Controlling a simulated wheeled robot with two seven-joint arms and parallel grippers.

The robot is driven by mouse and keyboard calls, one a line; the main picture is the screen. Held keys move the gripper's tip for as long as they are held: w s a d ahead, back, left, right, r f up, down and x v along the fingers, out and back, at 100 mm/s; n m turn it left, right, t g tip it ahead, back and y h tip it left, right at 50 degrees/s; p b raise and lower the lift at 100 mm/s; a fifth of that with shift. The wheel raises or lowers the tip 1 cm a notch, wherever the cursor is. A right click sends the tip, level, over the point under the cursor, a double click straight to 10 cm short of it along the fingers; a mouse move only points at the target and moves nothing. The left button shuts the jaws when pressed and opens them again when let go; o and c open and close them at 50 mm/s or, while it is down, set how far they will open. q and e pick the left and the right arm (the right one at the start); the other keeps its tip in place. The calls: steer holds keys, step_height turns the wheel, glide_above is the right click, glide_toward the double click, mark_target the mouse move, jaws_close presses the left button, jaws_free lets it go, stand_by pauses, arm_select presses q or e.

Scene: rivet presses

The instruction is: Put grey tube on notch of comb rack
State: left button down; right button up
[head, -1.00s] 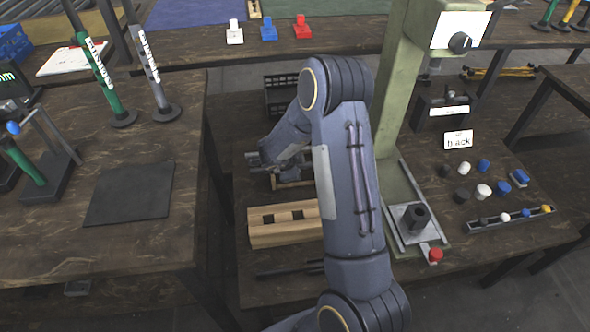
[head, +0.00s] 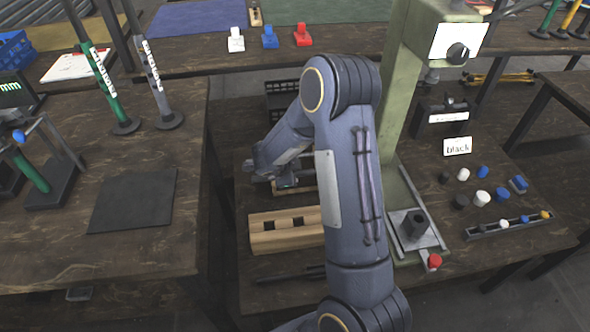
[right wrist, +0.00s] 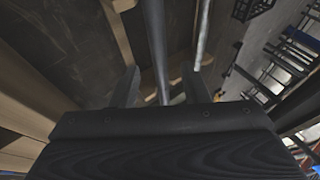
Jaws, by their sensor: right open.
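My right gripper (right wrist: 162,90) is open, its two dark fingers apart in the right wrist view. A grey tube (right wrist: 154,40) runs lengthwise across the gap between the fingers. I cannot tell whether it lies between them or beyond them. A second, paler rod (right wrist: 203,35) runs to its right. In the head view my right arm hides most of this area, and its gripper (head: 290,182) is small, low over the middle table near a pale wooden piece (head: 308,188). I cannot make out the comb rack's notches for certain. My left gripper is out of view.
A wooden block with square holes (head: 265,241) lies in front of the gripper. The green press (head: 392,110) stands right of the arm, with a red button (head: 434,261) at its base. Caps and a slotted strip (head: 480,232) lie farther right. A black crate (head: 280,97) stands behind.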

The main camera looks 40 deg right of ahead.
steer(key=s+a+r+n+t+y+p, duration=0.1)
steer(key=a+r+n+t+y, duration=0.5)
steer(key=r, duration=0.6)
steer(key=s+a+r+n+t+y+p, duration=0.15)
steer(key=a+r+n, duration=0.25)
steer(key=a+r, duration=0.6)
steer(key=s+a+r+n+g+y, duration=0.1)
steer(key=s+a+r+n+y, duration=0.1)
steer(key=s+n, duration=0.35)
steer(key=s+a+r+n+g+y, duration=0.1)
steer(key=s+a+r+n+y, duration=0.2)
steer(key=s, duration=0.4)
steer(key=s+d+f+n+g+h, duration=0.1)
steer(key=s+f+n, duration=0.4)
steer(key=s, duration=0.6)
steer(key=shift+d+f+g+h+b, duration=0.15)
steer(key=shift+d+g+h+b, duration=0.3)
steer(key=shift+g, duration=0.6)
steer(key=shift+a, duration=0.2)
